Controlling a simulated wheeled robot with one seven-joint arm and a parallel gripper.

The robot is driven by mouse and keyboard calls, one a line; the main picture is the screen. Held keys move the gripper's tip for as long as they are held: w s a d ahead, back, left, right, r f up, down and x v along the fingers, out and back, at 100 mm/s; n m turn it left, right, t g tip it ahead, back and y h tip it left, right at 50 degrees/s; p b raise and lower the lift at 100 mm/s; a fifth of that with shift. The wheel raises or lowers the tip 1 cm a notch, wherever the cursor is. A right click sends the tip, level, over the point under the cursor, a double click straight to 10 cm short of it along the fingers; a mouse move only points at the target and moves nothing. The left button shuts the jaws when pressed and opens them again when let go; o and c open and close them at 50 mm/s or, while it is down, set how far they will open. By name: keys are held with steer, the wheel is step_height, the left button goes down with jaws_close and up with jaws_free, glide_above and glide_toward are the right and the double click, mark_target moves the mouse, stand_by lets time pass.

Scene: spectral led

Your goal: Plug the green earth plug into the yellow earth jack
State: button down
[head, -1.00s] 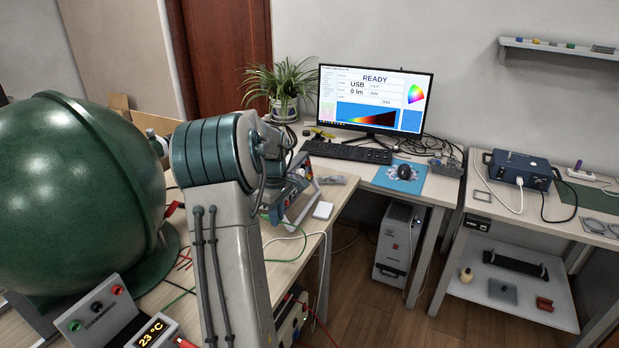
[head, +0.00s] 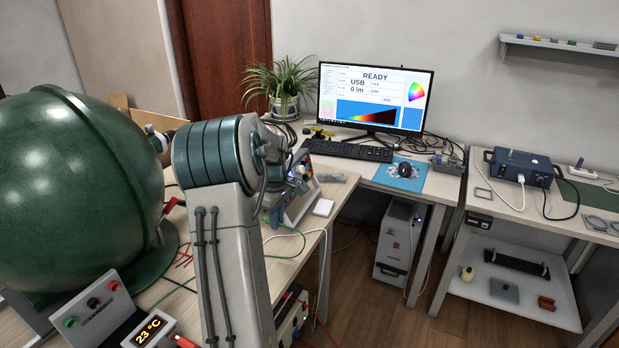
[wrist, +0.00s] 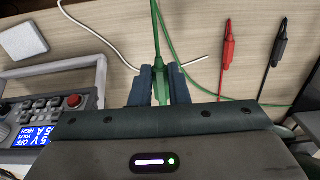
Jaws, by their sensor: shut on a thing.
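In the wrist view my gripper (wrist: 160,85) is shut on the green earth plug (wrist: 161,88), which sits between its two dark fingers. Its green cable (wrist: 156,30) runs away from the fingers toward the top of the picture, above the wooden bench. I cannot make out the yellow earth jack in either view.
A power supply (wrist: 55,105) with a blue display and a handle frame stands left of my gripper. A red clip (wrist: 228,45) and a black clip (wrist: 277,45) lie to the right. A white cable (wrist: 95,32) crosses the bench. A large green sphere (head: 75,190) stands left of my arm.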

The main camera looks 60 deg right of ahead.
mark_target(280, 255)
steer(key=shift+f+b, duration=0.7)
steer(key=shift+f, duration=0.45)
steer(key=shift+f, duration=0.1)
steer(key=shift+f+b, duration=1.05)
steer(key=shift+f, duration=0.35)
steer(key=shift+f+b, duration=1.7)
steer(key=shift+f, duration=0.8)
steer(key=shift+f, duration=0.15)
steer(key=shift+f, duration=0.15)
steer(key=c, duration=1.3)
jaws_free()
